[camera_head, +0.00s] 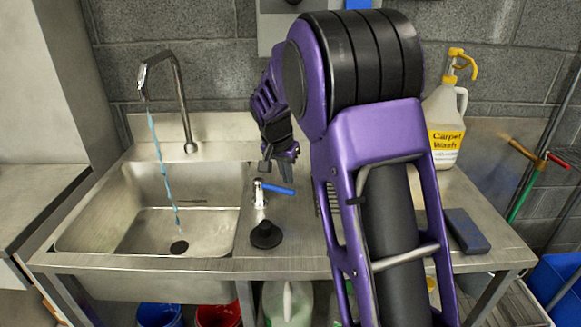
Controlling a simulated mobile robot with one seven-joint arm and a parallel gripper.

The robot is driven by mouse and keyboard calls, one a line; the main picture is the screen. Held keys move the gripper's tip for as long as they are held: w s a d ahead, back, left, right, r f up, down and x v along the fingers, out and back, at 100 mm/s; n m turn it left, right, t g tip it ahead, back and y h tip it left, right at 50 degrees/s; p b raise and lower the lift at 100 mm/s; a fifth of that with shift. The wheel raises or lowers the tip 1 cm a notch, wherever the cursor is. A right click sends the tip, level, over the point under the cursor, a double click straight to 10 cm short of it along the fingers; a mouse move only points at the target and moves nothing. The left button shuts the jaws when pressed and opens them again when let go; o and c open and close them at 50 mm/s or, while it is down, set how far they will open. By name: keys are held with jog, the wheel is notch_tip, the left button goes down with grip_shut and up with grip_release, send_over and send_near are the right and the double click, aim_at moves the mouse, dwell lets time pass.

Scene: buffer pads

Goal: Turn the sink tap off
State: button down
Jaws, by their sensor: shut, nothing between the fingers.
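The sink tap's tall curved spout (181,95) stands at the back of the steel sink basin (90,227). A stream of blue water (161,165) runs from it down toward the drain. A small tap valve with a blue lever handle (277,189) stands on the counter to the right of the basin, the lever pointing right. My gripper (276,172) is shut and empty, just above and behind the lever. I cannot tell whether its fingertips touch the lever.
A black plunger-like piece (266,235) stands on the counter in front of the valve. A Carpet Wash bottle (444,125) and a dark blue block (466,231) are on the counter at right. My arm hides part of the counter. Buckets (160,315) sit underneath.

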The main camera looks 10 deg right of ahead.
aim_at(260, 191)
jog(key=shift+s+a+f, duration=0.1)
jog(key=shift+s+a, duration=0.2)
jog(key=shift+s, duration=0.05)
jog(key=shift+s+a+m, duration=0.25)
jog(key=shift+s+m, duration=0.2)
jog(key=shift+m, duration=0.35)
jog(key=shift+s+a+m+g+h, duration=0.15)
jog(key=shift+s+m+g+h, duration=0.05)
jog(key=shift+m+g+h, duration=0.1)
jog(key=m, duration=0.1)
jog(key=s+a+m, duration=0.1)
jog(key=m, duration=0.1)
jog(key=shift+s+a+g+h, duration=0.25)
jog(key=shift+g+h, duration=0.05)
jog(key=shift+g, duration=0.1)
jog(key=a+m+p, duration=0.1)
jog(key=m, duration=0.1)
jog(key=s+a+m+g+p, duration=0.1)
jog(key=m, duration=0.1)
jog(key=a+m+g+p, duration=0.1)
jog(key=m, duration=0.1)
jog(key=shift+s+a, duration=0.2)
jog(key=shift+a, duration=0.2)
jog(key=shift+a+p, duration=0.35)
jog(key=shift+p, duration=0.15)
jog(key=shift+a, duration=0.1)
